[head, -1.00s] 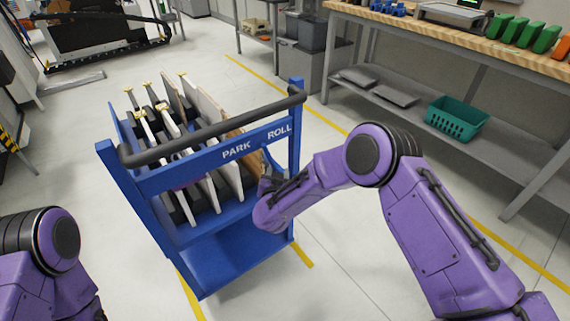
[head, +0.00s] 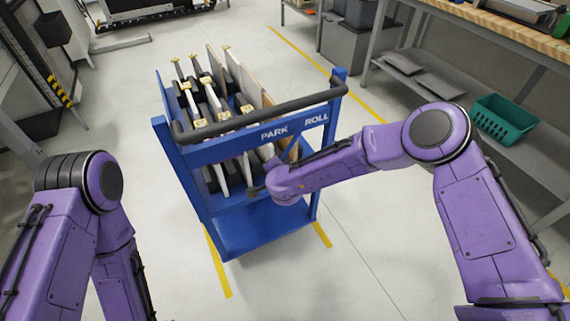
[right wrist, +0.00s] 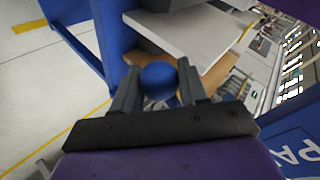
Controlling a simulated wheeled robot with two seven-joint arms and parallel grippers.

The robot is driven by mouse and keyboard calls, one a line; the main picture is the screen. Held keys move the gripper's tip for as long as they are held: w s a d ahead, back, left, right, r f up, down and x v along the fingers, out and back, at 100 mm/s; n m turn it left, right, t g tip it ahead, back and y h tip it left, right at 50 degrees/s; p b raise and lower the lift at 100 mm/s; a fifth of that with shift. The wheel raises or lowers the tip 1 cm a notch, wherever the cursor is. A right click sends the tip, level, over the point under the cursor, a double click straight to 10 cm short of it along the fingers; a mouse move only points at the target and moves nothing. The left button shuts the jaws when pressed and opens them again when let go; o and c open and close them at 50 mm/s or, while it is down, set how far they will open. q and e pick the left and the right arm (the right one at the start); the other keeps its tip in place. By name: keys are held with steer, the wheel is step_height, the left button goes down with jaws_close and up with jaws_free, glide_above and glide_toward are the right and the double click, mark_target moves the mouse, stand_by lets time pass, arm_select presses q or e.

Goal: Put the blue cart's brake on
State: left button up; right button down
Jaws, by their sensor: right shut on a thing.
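The blue cart (head: 243,151) stands in the middle of the head view, with a dark push handle and the words PARK (head: 273,132) and ROLL (head: 316,119) on its near panel. My right gripper (head: 257,191) is at the cart's near side, below and slightly left of PARK. In the right wrist view my right gripper (right wrist: 158,92) is shut on a round blue knob (right wrist: 158,78), which sits between its fingers. The knob and its lever are hidden by my gripper in the head view. My left arm is at the left edge; its gripper is out of view.
Several upright panels (head: 235,125) stand in the cart. A workbench (head: 470,75) with a teal basket (head: 502,120) on its lower shelf is at the right. Grey bins (head: 352,45) stand at the back. Floor around the cart is clear, with yellow lines.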

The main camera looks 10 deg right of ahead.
steer(key=shift+s+a+r+m+y, duration=0.2)
steer(key=shift+a+r+m+y, duration=0.1)
steer(key=shift+a+r+y, duration=0.25)
steer(key=shift+f, duration=0.1)
steer(key=c, duration=0.7)
jaws_free()
steer(key=v, duration=1)
steer(key=shift+s+a+r, duration=0.1)
steer(key=shift+s+r, duration=0.05)
steer(key=shift+r, duration=0.15)
